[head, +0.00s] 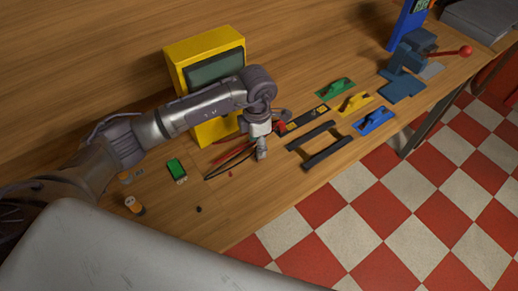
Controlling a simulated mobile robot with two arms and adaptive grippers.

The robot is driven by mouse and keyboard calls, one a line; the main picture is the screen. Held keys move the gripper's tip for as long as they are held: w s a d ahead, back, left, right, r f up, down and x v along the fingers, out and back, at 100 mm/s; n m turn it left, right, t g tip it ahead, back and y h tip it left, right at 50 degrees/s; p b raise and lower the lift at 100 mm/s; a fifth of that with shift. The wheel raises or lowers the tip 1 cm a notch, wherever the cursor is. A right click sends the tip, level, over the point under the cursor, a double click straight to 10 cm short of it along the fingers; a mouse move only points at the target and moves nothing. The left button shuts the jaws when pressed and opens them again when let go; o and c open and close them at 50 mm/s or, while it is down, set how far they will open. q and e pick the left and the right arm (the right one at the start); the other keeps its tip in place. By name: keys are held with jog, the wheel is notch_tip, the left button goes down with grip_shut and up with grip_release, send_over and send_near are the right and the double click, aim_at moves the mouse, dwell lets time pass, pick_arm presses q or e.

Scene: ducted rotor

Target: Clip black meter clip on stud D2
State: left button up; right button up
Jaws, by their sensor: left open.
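My left gripper (262,156) hangs pointing down over the table, just right of the yellow meter (205,50) with its dark screen. It is open, with no object visible between its fingers. A black lead (216,176) and a red lead (228,156) run along the table in front of the meter and pass behind the gripper. The black clip is too small or hidden to make out for certain. A dark strip with a yellow patch (305,118) lies right of the gripper; I cannot read any stud label, so D2 is not identifiable. My right gripper is not in view.
The front table is mostly clear.

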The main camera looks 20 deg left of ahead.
pick_arm(q)
jog(key=shift+d+f+p, duration=0.2)
jog(key=shift+f+p, duration=0.25)
jog(key=shift+f, duration=1.3)
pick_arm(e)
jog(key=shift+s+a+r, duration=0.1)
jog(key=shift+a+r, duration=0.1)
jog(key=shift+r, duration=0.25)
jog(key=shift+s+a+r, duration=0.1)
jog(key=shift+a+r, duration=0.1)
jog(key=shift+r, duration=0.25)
pick_arm(q)
grip_shut()
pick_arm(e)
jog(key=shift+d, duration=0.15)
pick_arm(q)
jog(key=shift+w+r, duration=0.1)
jog(key=shift+r, duration=0.05)
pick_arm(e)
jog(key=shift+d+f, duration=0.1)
